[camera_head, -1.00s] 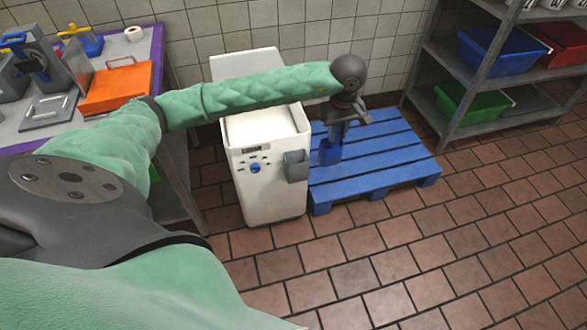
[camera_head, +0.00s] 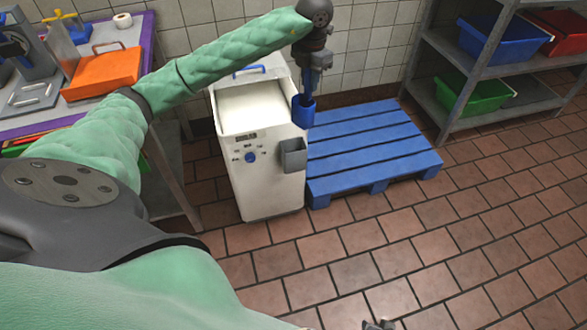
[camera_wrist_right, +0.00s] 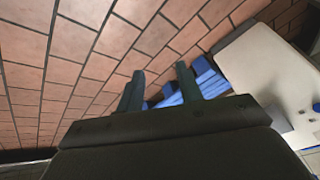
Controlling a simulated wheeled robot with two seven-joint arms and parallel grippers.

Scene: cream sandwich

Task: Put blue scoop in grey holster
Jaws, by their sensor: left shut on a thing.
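My left gripper (camera_head: 310,82) is shut on the blue scoop (camera_head: 303,112), which hangs below it. The scoop is above the grey holster (camera_head: 294,157), beside the upper right edge of the white bin, and apart from the holster. The holster is an open-topped pocket on the right of the bin's front. My right gripper is open and empty in the right wrist view (camera_wrist_right: 160,72), its two fingers apart over the floor; only a small piece of it shows at the bottom of the head view.
The white bin (camera_head: 265,185) has a knob on its front and a blue handle at its top. A blue pallet (camera_head: 370,150) lies right of it. A table (camera_head: 85,115) with an orange box stands left. Shelves with crates are right. The front floor is clear.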

